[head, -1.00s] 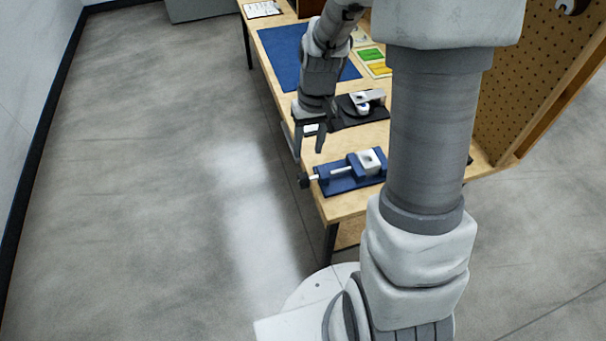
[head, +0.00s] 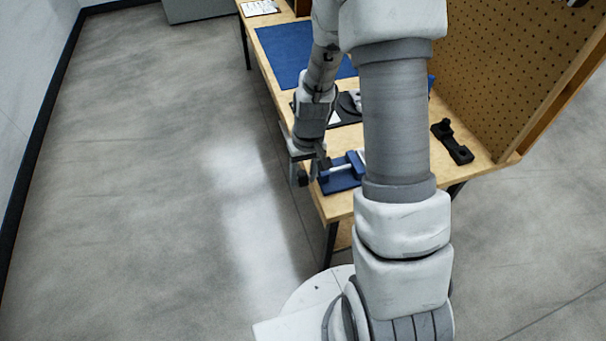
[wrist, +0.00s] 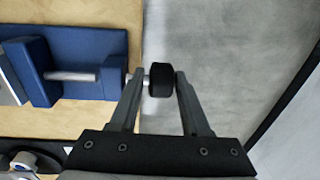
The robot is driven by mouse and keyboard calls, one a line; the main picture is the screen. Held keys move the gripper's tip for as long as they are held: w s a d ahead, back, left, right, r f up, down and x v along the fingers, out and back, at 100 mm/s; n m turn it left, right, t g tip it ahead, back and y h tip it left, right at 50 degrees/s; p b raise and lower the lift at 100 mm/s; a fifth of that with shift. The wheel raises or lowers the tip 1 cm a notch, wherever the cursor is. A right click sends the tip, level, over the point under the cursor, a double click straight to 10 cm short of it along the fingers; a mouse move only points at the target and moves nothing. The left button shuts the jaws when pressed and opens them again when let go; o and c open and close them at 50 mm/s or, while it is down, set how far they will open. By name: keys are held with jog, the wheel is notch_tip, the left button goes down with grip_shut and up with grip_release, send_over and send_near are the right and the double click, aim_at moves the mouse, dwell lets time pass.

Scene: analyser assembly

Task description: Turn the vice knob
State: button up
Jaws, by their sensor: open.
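The blue vice (head: 341,181) sits at the near left edge of the workbench, partly hidden by my arm in the head view. In the wrist view the vice (wrist: 84,50) is at the left, with its metal screw running right to the black vice knob (wrist: 160,80), which sticks out past the bench edge. My gripper (wrist: 164,74) is open, with one finger on each side of the knob near the fingertips. I cannot tell whether either finger touches it. In the head view my gripper (head: 304,178) is at the vice's knob end.
The wooden workbench (head: 335,207) ends just left of the vice, with open floor (head: 180,200) beyond. A blue mat (head: 285,55) lies farther back. A black bracket-like part (head: 452,141) lies near the pegboard (head: 500,70).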

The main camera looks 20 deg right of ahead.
grip_shut()
jog(key=shift+r+p, duration=0.1)
jog(key=shift+p, duration=0.2)
jog(key=g+p, duration=0.2)
jog(key=shift+w+g, duration=0.2)
jog(key=shift+g, duration=0.2)
jog(key=g, duration=0.1)
jog(key=g+p, duration=0.1)
jog(key=g, duration=0.1)
jog(key=shift+w+f+g, duration=0.25)
jog(key=shift+g, duration=0.05)
jog(key=g, duration=0.1)
jog(key=g+b, duration=0.1)
jog(key=shift+w+f+g, duration=0.1)
jog(key=shift+f+g, duration=0.15)
jog(key=shift+g, duration=0.15)
jog(key=shift+w+f+m+g+b, duration=0.1)
jog(key=shift+f+m+g+b, duration=0.15)
jog(key=shift+g+b, duration=0.9)
jog(key=shift+r+g+b, duration=0.15)
jog(key=shift+g+b, duration=1)
jog(key=shift+r+g, duration=0.1)
jog(key=shift+g, duration=0.2)
